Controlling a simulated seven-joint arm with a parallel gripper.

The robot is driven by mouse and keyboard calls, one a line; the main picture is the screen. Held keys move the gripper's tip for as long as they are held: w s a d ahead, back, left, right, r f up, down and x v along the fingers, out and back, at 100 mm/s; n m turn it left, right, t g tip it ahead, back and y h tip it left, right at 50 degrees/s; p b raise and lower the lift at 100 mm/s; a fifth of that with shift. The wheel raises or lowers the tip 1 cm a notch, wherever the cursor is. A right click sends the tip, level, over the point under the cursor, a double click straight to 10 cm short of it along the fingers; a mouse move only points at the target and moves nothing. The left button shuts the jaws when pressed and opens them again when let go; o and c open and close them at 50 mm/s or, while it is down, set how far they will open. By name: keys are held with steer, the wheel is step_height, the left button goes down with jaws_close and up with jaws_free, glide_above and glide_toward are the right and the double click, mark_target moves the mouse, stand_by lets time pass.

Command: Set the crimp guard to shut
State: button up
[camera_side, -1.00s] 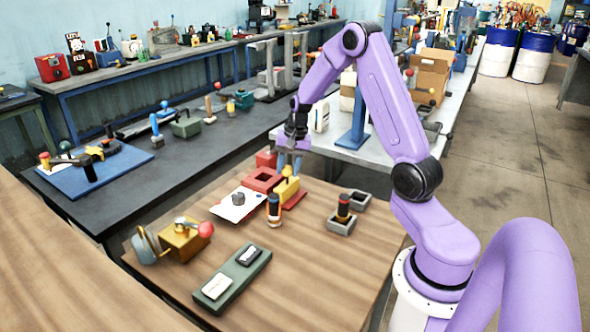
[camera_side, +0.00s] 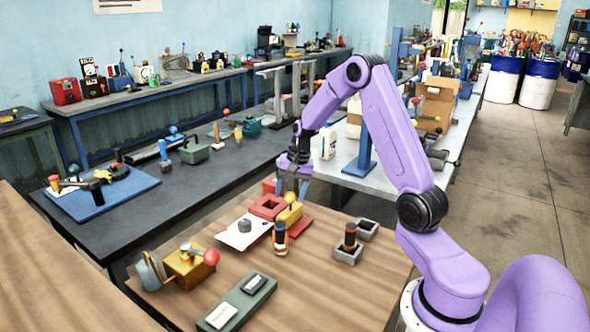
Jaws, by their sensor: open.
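My gripper (camera_side: 292,188) hangs pointing down at the far edge of the wooden table. Its fingers are apart with nothing seen between them. A yellow block with a round knob (camera_side: 290,208) stands on a red base just in front of the fingers. An open red box (camera_side: 268,207) sits to its left. I cannot tell for certain which part is the crimp guard or whether it is open or shut. Contact between the fingers and the yellow block is also unclear.
A white plate with a grey knob (camera_side: 244,232), a dark bottle with an orange band (camera_side: 280,238) and grey sockets (camera_side: 348,252) stand close by. A brass crank device (camera_side: 187,267) and a green tray (camera_side: 237,303) are nearer. The table's right front is clear.

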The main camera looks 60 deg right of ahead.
step_height(320, 180, up, 16)
steer(key=s+d, duration=0.1)
steer(key=s, duration=0.1)
steer(key=shift+s+d+r, duration=0.2)
steer(key=shift+s+d, duration=0.15)
steer(key=shift+d, duration=0.05)
steer(key=s+a+f+n+g, duration=0.1)
steer(key=s+a+n, duration=0.35)
steer(key=a, duration=0.65)
steer(key=s+a+f+n, duration=0.1)
steer(key=s+a+n, duration=0.4)
steer(key=a, duration=0.6)
steer(key=s+a+f+n, duration=0.2)
steer(key=s+n, duration=0.5)
steer(key=s, duration=0.3)
steer(key=s+a+f+n, duration=0.2)
steer(key=s+a+n, duration=0.1)
steer(key=s+n, duration=0.4)
steer(key=s, duration=0.3)
steer(key=shift+a+f+g+h, duration=0.15)
steer(key=shift+f+g+h, duration=0.15)
steer(key=shift+f+h, duration=0.1)
steer(key=shift+w, duration=0.1)
